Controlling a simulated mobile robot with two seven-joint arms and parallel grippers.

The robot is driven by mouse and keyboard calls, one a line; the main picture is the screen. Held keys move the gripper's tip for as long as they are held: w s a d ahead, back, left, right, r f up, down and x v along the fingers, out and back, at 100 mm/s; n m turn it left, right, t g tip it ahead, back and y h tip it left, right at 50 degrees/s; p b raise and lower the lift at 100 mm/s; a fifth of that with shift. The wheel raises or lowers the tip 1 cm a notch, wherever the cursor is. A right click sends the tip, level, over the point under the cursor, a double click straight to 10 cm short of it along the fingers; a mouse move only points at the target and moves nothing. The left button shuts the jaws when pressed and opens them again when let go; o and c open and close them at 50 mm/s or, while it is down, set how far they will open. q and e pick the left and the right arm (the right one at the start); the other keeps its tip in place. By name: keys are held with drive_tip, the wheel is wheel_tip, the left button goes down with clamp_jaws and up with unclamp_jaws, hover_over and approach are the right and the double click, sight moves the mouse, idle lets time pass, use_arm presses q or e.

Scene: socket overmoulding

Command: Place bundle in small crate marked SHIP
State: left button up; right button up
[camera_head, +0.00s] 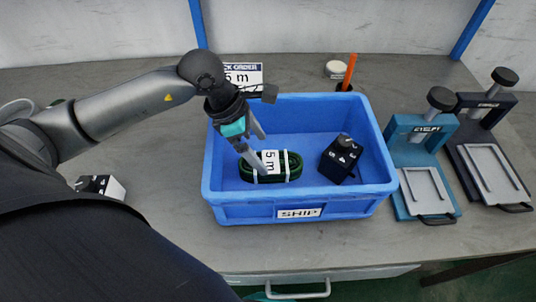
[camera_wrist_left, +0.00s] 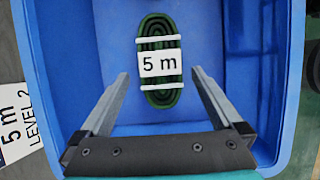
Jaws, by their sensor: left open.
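The blue crate (camera_head: 348,208) marked SHIP stands on the bench in the middle of the head view. A dark green cable bundle (camera_head: 284,166) with white ties and a "5 m" label lies on the crate floor at the left. It also shows in the left wrist view (camera_wrist_left: 160,88), upright between and beyond the fingers. My left gripper (camera_head: 257,150) is inside the crate's left part, just above the bundle. In the wrist view its fingers (camera_wrist_left: 160,78) are spread wide and apart from the bundle. My right gripper is not in view.
A black box with white markings (camera_head: 339,160) sits in the crate's right part. A teal press (camera_head: 421,150) and a dark press (camera_head: 490,150) stand to the right. A sign (camera_head: 243,75), an orange stick (camera_head: 349,72) and a round white item (camera_head: 335,69) are behind. Another box (camera_head: 103,186) lies left.

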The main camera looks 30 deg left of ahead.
use_arm(q)
drive_tip(key=v, duration=0.4)
drive_tip(key=shift+a+r+p, duration=0.15)
drive_tip(key=shift+p, duration=0.15)
drive_tip(key=shift+s+a+r, duration=0.15)
drive_tip(key=shift+r, duration=0.3)
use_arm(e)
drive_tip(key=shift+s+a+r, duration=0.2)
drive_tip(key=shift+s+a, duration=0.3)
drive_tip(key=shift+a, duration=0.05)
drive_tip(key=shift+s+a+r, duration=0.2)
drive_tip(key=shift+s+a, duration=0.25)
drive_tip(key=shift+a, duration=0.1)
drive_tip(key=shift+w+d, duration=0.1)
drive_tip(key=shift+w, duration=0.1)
